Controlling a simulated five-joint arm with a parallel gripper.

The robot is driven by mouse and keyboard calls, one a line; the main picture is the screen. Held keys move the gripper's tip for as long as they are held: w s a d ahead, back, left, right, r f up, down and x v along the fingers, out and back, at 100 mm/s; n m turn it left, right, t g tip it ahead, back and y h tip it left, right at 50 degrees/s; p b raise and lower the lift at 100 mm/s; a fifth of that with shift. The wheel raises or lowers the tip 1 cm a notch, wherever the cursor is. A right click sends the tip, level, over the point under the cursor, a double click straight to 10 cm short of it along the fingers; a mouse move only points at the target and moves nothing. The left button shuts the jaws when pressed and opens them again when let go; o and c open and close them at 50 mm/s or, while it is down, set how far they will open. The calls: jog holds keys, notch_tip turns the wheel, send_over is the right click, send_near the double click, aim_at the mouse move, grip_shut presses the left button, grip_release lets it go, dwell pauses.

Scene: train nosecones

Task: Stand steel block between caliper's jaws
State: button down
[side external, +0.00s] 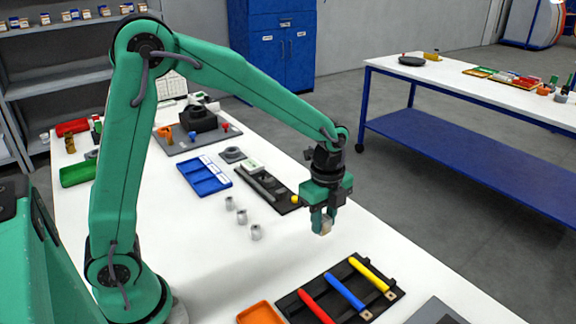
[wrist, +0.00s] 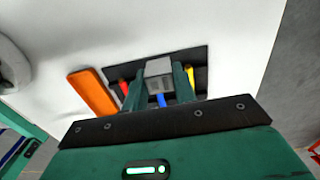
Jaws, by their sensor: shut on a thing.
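My gripper (side external: 322,224) is shut on a small grey steel block (side external: 326,228) and holds it above the white table, behind the tool tray. In the wrist view the block (wrist: 158,69) sits between my two green fingertips (wrist: 158,82) and hides part of the tray beyond. A long grey tool that looks like the caliper (side external: 262,182) lies on a dark mat, left of my gripper in the side view. It is small there, and I cannot make out the gap between its jaws. The caliper does not show in the wrist view.
A black tray (side external: 376,313) holds red, blue and yellow-handled tools. An orange tray (side external: 261,313) is beside it. Three small grey pieces (side external: 242,216) stand left of my gripper. A blue tray (side external: 204,177) lies farther left.

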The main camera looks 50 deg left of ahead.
jog(key=w+a, duration=0.3)
jog(key=a, duration=0.6)
jog(key=w+a+r, duration=0.1)
jog(key=w+a, duration=0.2)
jog(key=a, duration=0.6)
jog(key=shift+w+a, duration=0.15)
jog(key=shift+a, duration=0.05)
jog(key=a+f, duration=0.2)
jog(key=a, duration=0.2)
jog(key=a+f, duration=0.2)
jog(key=a, duration=0.1)
jog(key=w+a+f, duration=0.1)
jog(key=a+f, duration=0.1)
jog(key=a, duration=0.2)
jog(key=shift+a+f, duration=0.3)
jog(key=shift+f, duration=2.1)
jog(key=shift+f, duration=0.1)
jog(key=c, duration=1.1)
grip_release()
